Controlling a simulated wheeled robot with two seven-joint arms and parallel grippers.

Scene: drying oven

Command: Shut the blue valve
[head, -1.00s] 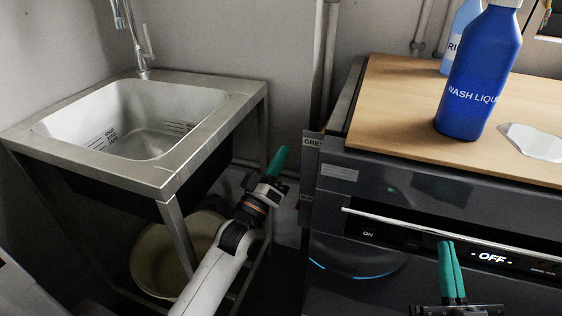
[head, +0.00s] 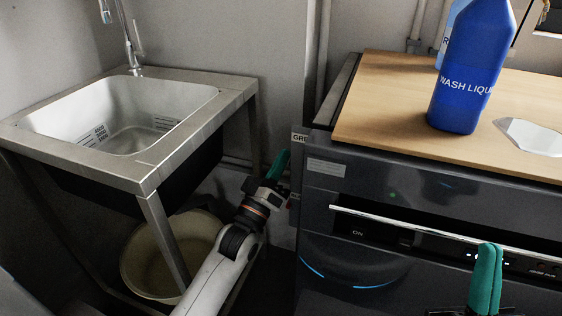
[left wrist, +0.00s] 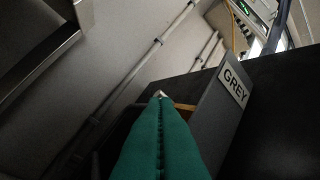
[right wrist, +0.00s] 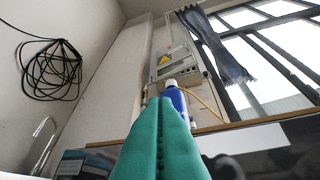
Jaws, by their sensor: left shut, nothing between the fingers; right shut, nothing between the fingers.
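I see no blue valve in any view. A panel labelled GREY (head: 299,138) sticks out at the left side of the dark machine; it also shows in the left wrist view (left wrist: 233,84). My left gripper (head: 279,165) is shut and empty, in the gap between the sink and the machine, just left of that panel in the picture. Its green fingers (left wrist: 160,100) point up along the wall; small parts beyond their tips are too dark to identify. My right gripper (head: 488,265) is shut and empty, in front of the machine's control panel; its fingers (right wrist: 166,105) show in the right wrist view.
A steel sink (head: 190,125) stands at the left with a beige tub (head: 145,255) beneath. The dark machine (head: 390,195) has a bright handle bar and a wooden top (head: 385,100) bearing a blue wash liquid bottle (head: 468,75). Grey pipes (left wrist: 155,55) run along the wall.

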